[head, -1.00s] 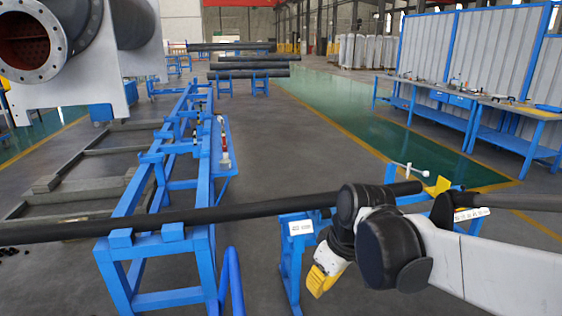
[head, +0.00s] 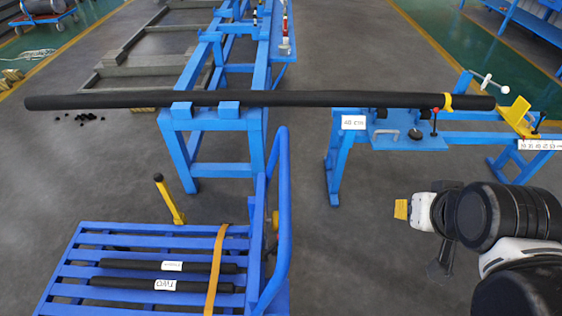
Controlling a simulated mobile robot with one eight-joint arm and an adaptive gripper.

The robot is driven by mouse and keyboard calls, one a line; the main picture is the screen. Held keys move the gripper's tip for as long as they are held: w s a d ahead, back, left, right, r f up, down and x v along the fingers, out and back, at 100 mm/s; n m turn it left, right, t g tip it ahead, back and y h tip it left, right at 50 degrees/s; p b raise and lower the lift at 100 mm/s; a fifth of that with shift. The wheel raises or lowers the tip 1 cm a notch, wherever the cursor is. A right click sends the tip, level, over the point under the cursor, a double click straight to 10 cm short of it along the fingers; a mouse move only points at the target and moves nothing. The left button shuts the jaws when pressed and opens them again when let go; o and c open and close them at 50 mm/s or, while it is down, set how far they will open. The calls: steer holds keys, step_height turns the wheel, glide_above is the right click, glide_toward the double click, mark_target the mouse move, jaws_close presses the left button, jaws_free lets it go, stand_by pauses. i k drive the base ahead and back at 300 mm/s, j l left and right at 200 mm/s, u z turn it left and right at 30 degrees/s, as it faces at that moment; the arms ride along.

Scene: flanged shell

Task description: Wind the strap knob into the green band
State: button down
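An orange strap (head: 217,268) runs across the blue slatted cart (head: 84,262) at the lower left, over two dark labelled bars (head: 180,286). A small yellow-orange round part (head: 274,222) sits by the cart's upright frame near the strap's far end. It may be the strap knob, but it is too small to be sure. I can make out no green band. My gripper (head: 402,209), with yellow tips, is at the right, well apart from the cart and pointing left. Nothing shows in it. Its finger gap cannot be made out.
A long black pipe (head: 300,99) lies across a blue stand (head: 210,122) and a blue bench (head: 410,138) with a clamp. The cart's blue handrail (head: 281,215) and a yellow post with a black top (head: 170,202) stick up. Open floor lies between cart and gripper.

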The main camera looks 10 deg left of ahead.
mark_target(274, 220)
steer(key=i+l+u, duration=0.15)
steer(key=u, duration=0.3)
steer(key=i+l+u, duration=0.2)
steer(key=u, duration=0.25)
steer(key=i+l+u, duration=0.1)
steer(key=l+u, duration=0.35)
steer(key=i+l+u, duration=0.1)
steer(key=l+u, duration=0.15)
steer(key=u, duration=0.2)
steer(key=k+l+u, duration=0.15)
steer(key=k, duration=0.3)
steer(key=k+l+u, duration=0.1)
steer(key=k+l, duration=0.15)
steer(key=k, duration=0.2)
